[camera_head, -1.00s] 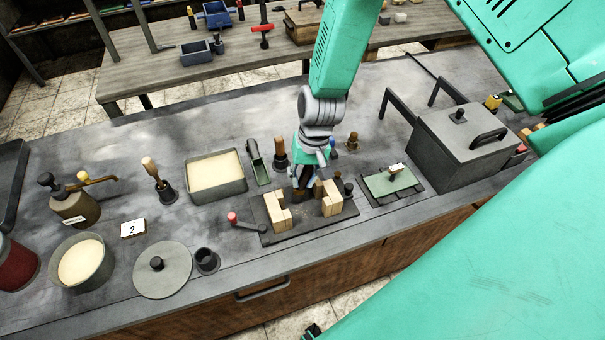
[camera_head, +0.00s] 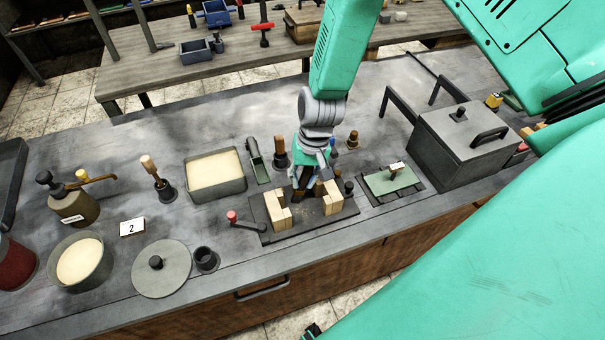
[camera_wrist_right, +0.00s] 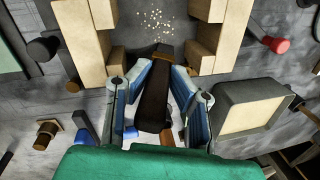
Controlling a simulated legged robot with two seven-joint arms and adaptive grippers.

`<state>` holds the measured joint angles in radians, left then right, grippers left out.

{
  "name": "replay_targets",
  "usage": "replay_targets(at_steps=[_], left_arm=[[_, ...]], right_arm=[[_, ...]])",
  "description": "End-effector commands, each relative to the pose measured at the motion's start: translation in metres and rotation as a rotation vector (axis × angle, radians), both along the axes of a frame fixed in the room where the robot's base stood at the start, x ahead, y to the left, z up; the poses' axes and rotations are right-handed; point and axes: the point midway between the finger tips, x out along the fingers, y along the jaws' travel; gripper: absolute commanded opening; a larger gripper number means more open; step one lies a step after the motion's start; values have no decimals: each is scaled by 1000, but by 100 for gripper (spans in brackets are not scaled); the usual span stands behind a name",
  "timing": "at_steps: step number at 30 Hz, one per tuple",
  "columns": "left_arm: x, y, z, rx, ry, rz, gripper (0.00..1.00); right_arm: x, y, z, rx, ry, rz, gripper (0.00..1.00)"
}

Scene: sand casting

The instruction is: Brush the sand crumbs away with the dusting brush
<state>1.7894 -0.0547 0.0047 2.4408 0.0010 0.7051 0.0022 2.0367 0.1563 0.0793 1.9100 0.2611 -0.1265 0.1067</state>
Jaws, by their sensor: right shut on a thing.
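My right gripper (camera_head: 301,186) is over the dark baseplate (camera_head: 318,225), between two groups of pale wooden blocks. In the right wrist view it (camera_wrist_right: 160,90) is shut on the dark dusting brush (camera_wrist_right: 156,92), whose far end points toward the crumbs. The sand crumbs (camera_wrist_right: 157,22) lie scattered on the plate just beyond the brush end, between the left blocks (camera_wrist_right: 84,30) and the right blocks (camera_wrist_right: 208,35). In the head view the crumbs (camera_head: 309,208) are faint specks. Whether the bristles touch the plate cannot be told. My left gripper does not show.
A sand-filled tray (camera_head: 217,188) stands left of the plate, with a scoop (camera_head: 257,162) beside it. A red-knobbed crank (camera_head: 240,221) is at the plate's left edge. A green plate (camera_head: 388,180) and large lidded box (camera_head: 462,145) stand to the right.

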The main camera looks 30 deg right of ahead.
Motion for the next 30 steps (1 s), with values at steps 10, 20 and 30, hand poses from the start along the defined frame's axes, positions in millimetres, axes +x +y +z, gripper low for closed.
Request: replay_targets(at_steps=[10, 20, 30], left_arm=[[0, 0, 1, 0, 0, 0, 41], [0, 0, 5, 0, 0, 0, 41], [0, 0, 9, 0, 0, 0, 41]], right_arm=[[-3, 1, -1, 0, 0, 0, 0], [-11, 3, -1, 0, 0, 0, 0], [-20, 5, -1, 0, 0, 0, 0]])
